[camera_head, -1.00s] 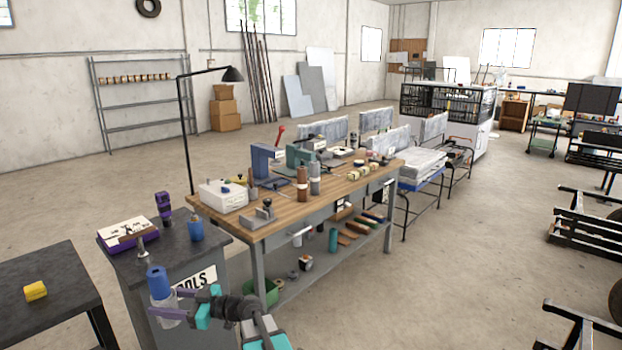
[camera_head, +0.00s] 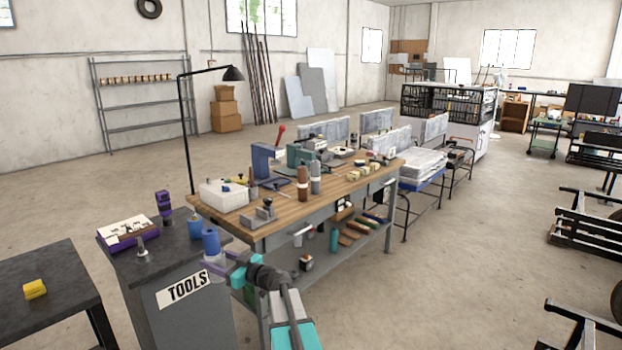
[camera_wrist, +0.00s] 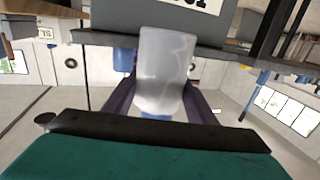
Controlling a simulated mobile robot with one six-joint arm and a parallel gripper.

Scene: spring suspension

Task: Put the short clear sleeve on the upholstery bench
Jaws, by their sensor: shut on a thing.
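A short clear sleeve (camera_head: 212,261) with a blue end (camera_head: 211,241) is held by my gripper (camera_head: 222,268). In the wrist view the sleeve (camera_wrist: 165,65) is pale and translucent and sits between the two dark purple fingers (camera_wrist: 160,100), which are shut on it. In the head view it is roughly upright, blue end up, in front of the grey cabinet's right side. The wooden-topped workbench (camera_head: 293,205), which looks like the upholstery bench, stands beyond and to the right of my gripper. The sleeve appears clear of the bench top.
The bench carries a white box (camera_head: 224,195), a metal fixture (camera_head: 258,215), brown and grey cylinders (camera_head: 315,180) and clamps. Bare wood shows along its front. The grey TOOLS cabinet (camera_head: 180,300) holds a blue bottle (camera_head: 194,228) and a tray (camera_head: 130,233). A lamp (camera_head: 184,130) rises behind.

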